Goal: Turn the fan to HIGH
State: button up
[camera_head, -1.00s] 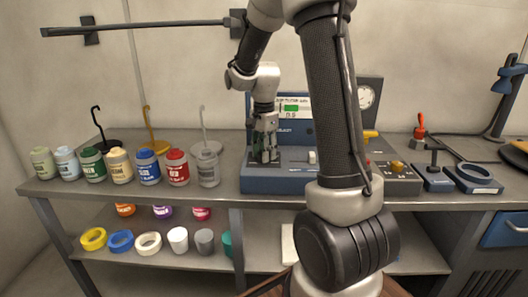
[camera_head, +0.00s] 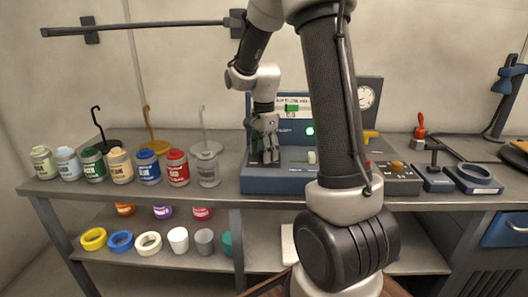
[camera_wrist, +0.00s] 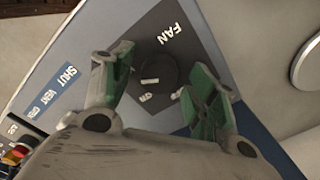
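The fan knob (camera_wrist: 155,72) is a dark round knob on a dark plate marked FAN in the wrist view. Small pale labels lie beside it, too blurred to read surely. My gripper (camera_wrist: 160,88) is open, its green-padded fingers apart on either side of the knob; I see no clear contact. In the head view my gripper (camera_head: 265,150) points down at the left part of the blue control unit (camera_head: 262,186), and it hides the knob there. A green light (camera_head: 310,131) glows on the unit's upright panel, below a display (camera_head: 293,107) with a green block.
Several labelled jars (camera_head: 95,165) stand left of the unit, with hook stands behind them. A grey box with a brass-coloured knob (camera_head: 397,166) and a blue ring holder (camera_head: 476,176) sit to the right. A SHUT/VENT scale (camera_wrist: 62,85) is beside the FAN plate.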

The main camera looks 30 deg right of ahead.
jog(key=shift+r, duration=0.1)
notch_tip(320, 180, up, 12)
dwell(0.5)
dwell(0.5)
